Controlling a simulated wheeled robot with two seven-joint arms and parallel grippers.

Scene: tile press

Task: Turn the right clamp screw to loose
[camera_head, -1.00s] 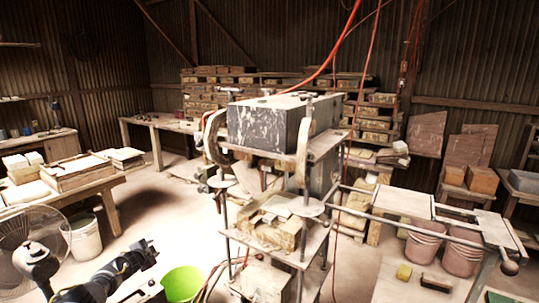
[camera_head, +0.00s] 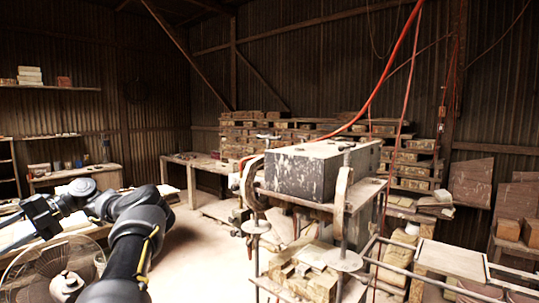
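The press stands right of centre, with a grey, scuffed block (camera_head: 305,172) on its top plate. The right clamp (camera_head: 342,197) is a pale curved piece at the block's near right corner. A small screw top (camera_head: 347,147) shows above it; its turn position is too small to read. The left clamp (camera_head: 249,187) curves around the block's left end. My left arm is at the left, well apart from the press. Its far end, with the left gripper (camera_head: 40,214), is dark and small, and its fingers cannot be made out. My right gripper is out of view.
A fan (camera_head: 62,272) stands at the lower left beside my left arm. Round discs (camera_head: 342,260) sit on the press posts. A rail frame and pale board (camera_head: 452,260) extend right of the press. Red hoses (camera_head: 385,85) hang above it.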

